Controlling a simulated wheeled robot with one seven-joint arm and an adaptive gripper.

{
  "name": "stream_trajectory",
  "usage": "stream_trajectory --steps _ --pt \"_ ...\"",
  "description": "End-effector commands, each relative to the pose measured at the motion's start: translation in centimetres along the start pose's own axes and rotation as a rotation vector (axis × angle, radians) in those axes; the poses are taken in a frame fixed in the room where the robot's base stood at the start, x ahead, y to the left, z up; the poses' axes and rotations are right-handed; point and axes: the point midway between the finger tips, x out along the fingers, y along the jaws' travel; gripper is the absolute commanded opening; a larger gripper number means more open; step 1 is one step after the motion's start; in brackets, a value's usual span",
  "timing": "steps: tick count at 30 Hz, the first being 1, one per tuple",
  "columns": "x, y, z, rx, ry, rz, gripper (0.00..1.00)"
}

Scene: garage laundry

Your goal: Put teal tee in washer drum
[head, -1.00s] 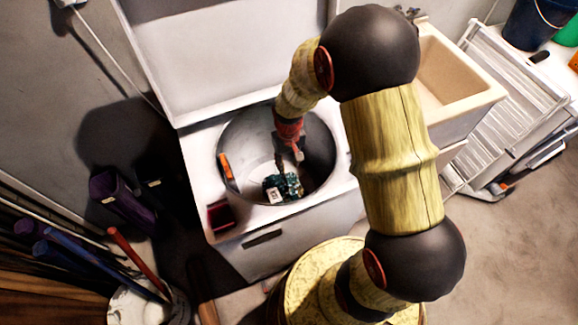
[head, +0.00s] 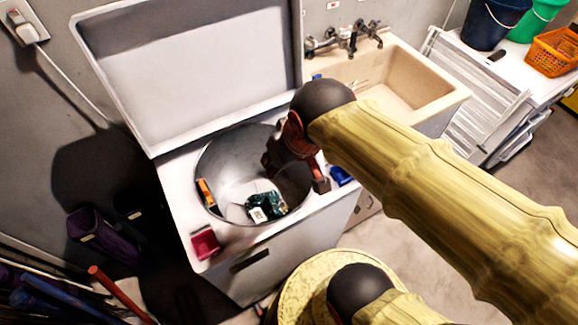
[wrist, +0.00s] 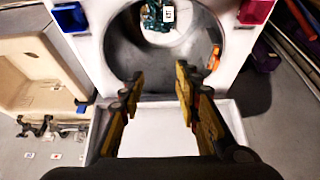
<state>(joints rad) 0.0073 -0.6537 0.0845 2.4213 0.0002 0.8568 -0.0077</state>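The teal tee (head: 272,203) is a small crumpled dark teal bundle with a white tag. It lies low inside the open washer drum (head: 222,160), on the near side of its pale bottom. The tee also shows in the wrist view (wrist: 153,15), at the top edge and partly cut off. My gripper (wrist: 157,78) is open, with its two fingers well apart and nothing between them. It is apart from the tee. In the head view it is over the right part of the drum opening, partly hidden by my wrist.
An orange item (head: 206,192) is at the drum's left wall. A red box (head: 205,243) and a blue item (head: 340,175) sit on the washer top. The raised lid (head: 195,75) stands behind. A sink (head: 400,85) is at the right.

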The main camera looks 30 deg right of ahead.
Motion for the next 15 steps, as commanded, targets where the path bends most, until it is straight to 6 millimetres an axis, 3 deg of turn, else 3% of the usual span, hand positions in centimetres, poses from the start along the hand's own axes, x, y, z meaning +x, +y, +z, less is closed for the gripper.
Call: stream_trajectory --steps 6,15 --pt "-2.7 -0.2 2.1 0.001 0.055 -0.003 0.33" --pt "-2.9 -0.2 2.4 0.001 0.059 -0.003 0.33"
